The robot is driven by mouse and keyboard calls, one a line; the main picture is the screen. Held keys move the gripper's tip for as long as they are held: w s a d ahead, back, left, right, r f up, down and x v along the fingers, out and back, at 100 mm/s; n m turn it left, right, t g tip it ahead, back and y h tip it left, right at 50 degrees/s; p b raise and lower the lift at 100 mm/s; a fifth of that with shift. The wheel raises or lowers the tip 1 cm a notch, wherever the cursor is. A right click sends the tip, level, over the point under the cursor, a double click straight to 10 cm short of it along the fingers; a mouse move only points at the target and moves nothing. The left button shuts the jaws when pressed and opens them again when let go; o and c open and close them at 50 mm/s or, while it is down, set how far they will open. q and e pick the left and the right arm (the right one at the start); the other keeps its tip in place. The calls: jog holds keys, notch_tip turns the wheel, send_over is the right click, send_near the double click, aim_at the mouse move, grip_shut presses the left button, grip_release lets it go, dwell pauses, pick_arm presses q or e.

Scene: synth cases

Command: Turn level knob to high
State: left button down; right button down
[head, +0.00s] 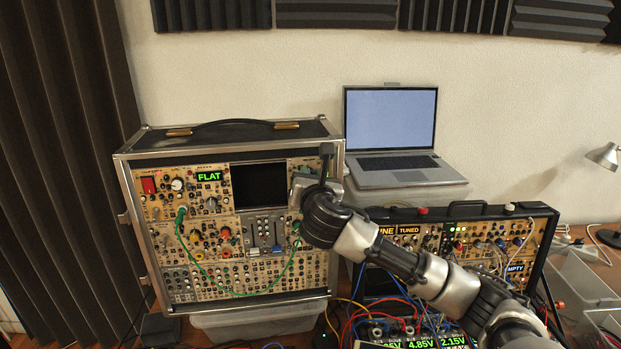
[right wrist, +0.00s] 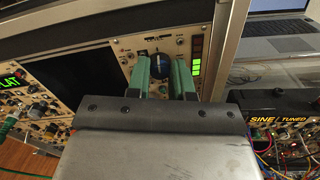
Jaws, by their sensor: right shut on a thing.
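The level knob (right wrist: 160,66) is dark and round with a pale pointer line, on a beige panel in the right wrist view. Small lettering above it seems to read LEVEL. My right gripper (right wrist: 163,74) has its two green fingers on either side of the knob, shut on it. In the head view my right gripper (head: 308,186) is at the upper right of the cased synth (head: 235,208), and its wrist hides the knob there. A light column (right wrist: 197,58) right of the knob has lit green segments at the bottom and dim red ones above. My left gripper is out of view.
The case's metal frame edge (right wrist: 226,45) runs close to the right of the knob. A laptop (head: 390,135) stands behind. A second synth case (head: 470,210) with several patch cables lies under my right arm. A green cable (head: 215,291) loops across the first synth.

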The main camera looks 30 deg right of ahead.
jog(key=m, duration=1.7)
jog(key=m+y, duration=0.1)
jog(key=m, duration=0.7)
jog(key=shift+d+f+m, duration=0.1)
jog(key=shift+f+m, duration=0.15)
jog(key=shift+m, duration=0.45)
jog(key=c, duration=1)
grip_release()
